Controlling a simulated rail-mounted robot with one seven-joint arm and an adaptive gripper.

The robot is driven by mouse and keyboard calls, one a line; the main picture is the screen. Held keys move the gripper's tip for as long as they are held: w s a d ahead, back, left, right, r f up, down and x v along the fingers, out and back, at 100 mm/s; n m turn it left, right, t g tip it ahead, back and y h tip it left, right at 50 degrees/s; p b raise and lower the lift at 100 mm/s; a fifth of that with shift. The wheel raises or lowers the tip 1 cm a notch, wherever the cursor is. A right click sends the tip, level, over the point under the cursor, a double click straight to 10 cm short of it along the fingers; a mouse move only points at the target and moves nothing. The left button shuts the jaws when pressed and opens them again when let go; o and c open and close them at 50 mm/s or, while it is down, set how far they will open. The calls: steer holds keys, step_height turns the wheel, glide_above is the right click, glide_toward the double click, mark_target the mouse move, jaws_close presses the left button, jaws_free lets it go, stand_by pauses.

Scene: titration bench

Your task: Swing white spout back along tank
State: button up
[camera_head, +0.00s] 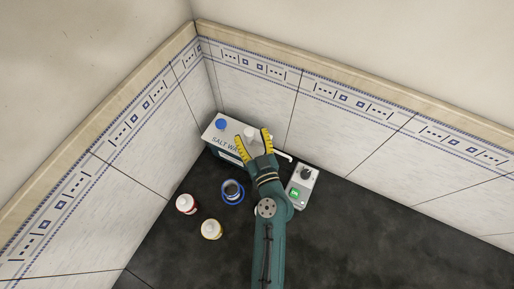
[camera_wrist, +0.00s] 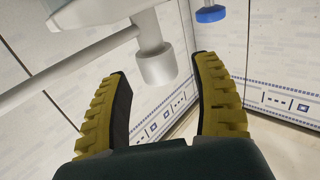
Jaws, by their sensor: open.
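The white tank (camera_head: 214,133), labelled "SALT WA...", stands in the wall corner, partly behind my gripper. A blue cap (camera_head: 220,124) and a white knob (camera_head: 249,131) are on its top. The white spout (camera_head: 284,155) sticks out past my gripper to the right, toward the grey device. In the wrist view, the spout (camera_wrist: 60,70) runs as a thin white tube from the left to a white cylindrical knob (camera_wrist: 157,66). My gripper (camera_head: 255,135) is open over the tank. Its yellow fingers appear on either side of the knob, with visible gaps; I cannot tell the depth between them.
A grey device (camera_head: 301,187) with a dark knob and green display stands right of my arm. A blue-rimmed vessel (camera_head: 232,192), a red-marked bottle (camera_head: 186,204) and a yellow-marked bottle (camera_head: 211,229) stand left of it. Tiled walls rise close behind. The dark bench is clear at right.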

steer(key=v, duration=1)
